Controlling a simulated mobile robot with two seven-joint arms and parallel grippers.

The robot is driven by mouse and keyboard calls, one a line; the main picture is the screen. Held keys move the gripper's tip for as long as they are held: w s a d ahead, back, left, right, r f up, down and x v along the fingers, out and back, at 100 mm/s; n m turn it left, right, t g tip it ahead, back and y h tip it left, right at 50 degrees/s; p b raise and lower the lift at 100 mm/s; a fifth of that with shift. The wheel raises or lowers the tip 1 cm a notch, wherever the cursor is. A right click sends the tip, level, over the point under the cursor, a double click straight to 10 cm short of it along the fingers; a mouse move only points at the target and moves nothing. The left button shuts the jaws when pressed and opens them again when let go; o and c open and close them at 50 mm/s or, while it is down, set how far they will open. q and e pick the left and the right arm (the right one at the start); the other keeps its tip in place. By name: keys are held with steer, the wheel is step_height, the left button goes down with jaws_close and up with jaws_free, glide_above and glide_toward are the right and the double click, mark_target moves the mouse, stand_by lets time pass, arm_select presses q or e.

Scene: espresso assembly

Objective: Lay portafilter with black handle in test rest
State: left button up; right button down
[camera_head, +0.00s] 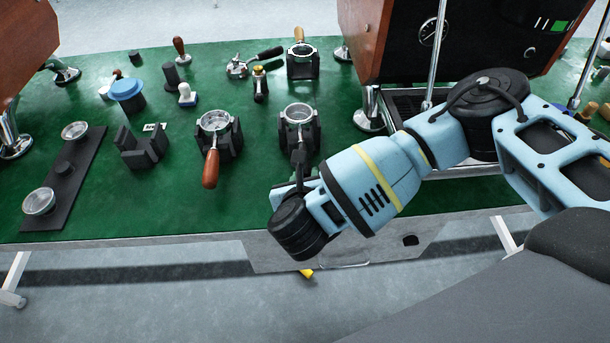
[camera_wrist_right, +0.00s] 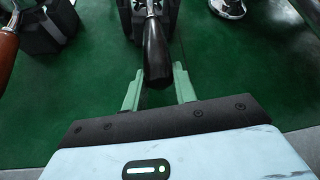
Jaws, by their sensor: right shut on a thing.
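A portafilter with a black handle sits with its metal basket (camera_head: 298,113) in a black rest (camera_head: 313,138) at the middle front of the green table in the head view. Its black handle (camera_wrist_right: 156,50) points toward me in the wrist view. My right gripper (camera_wrist_right: 157,82) is shut on this handle, with one pale green finger on each side. In the head view the right gripper (camera_head: 300,187) is at the table's front edge, and the wrist partly hides the handle. An empty black rest (camera_head: 140,153) stands to the left. I cannot tell which rest is the test rest. My left gripper is not in view.
A portafilter with a brown handle (camera_head: 211,168) sits in the rest just left. Another portafilter (camera_head: 301,50) sits in a rest behind. A blue-topped tool (camera_head: 127,90) and a black strip with round glass-like dishes (camera_head: 65,170) are at left. The espresso machine (camera_head: 390,45) stands behind right.

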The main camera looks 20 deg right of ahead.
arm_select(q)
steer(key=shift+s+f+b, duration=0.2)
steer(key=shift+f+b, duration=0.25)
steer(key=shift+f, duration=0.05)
arm_select(e)
steer(key=shift+f, duration=0.2)
stand_by(0.5)
steer(key=c, duration=0.7)
jaws_free()
steer(key=shift+f, duration=0.1)
steer(key=shift+s, duration=0.1)
steer(key=s+a, duration=0.2)
steer(key=s, duration=0.6)
steer(key=shift+s+a, duration=0.25)
arm_select(q)
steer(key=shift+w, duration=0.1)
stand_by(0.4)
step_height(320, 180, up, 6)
steer(key=p, duration=0.7)
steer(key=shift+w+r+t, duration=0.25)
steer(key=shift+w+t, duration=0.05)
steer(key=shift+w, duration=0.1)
arm_select(e)
steer(key=v, duration=0.7)
steer(key=shift+s+r, duration=0.2)
steer(key=shift+s, duration=0.1)
